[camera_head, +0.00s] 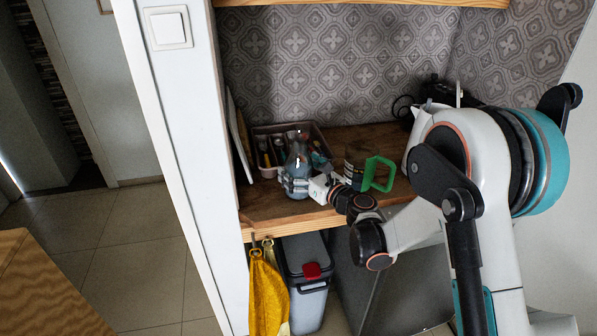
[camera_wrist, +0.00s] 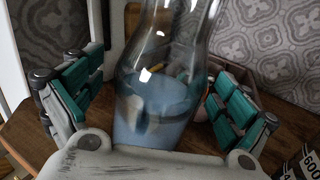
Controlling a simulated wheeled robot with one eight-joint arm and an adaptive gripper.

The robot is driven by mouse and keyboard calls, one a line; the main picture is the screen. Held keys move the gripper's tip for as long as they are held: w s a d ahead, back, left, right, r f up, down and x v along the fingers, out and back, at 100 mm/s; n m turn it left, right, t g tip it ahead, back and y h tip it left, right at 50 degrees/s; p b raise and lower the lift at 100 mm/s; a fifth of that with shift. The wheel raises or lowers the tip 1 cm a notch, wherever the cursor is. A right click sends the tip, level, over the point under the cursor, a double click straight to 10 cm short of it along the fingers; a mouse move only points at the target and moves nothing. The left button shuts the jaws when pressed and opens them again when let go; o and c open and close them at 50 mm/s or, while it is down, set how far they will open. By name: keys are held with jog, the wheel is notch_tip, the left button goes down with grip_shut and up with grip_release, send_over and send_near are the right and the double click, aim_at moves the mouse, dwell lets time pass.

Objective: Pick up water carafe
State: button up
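The water carafe (camera_head: 299,160) is clear glass with a narrow neck and blue-looking contents. It stands upright on the wooden shelf (camera_head: 262,208), in front of a cutlery tray. My gripper (camera_head: 296,183) is at its lower body, reaching in from the right. In the wrist view the carafe (camera_wrist: 160,85) stands between the two green-padded fingers of my gripper (camera_wrist: 158,88). The fingers are spread, with a visible gap on the left and a narrower one on the right. The carafe's base is hidden behind the palm.
A tray (camera_head: 322,141) with utensils is behind the carafe. A white panel (camera_head: 238,135) leans at the left wall. Below the shelf are a yellow cloth (camera_head: 266,290) and a grey bin (camera_head: 306,258).

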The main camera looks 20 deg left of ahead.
jog(key=c, duration=1.6)
jog(key=shift+o, duration=0.2)
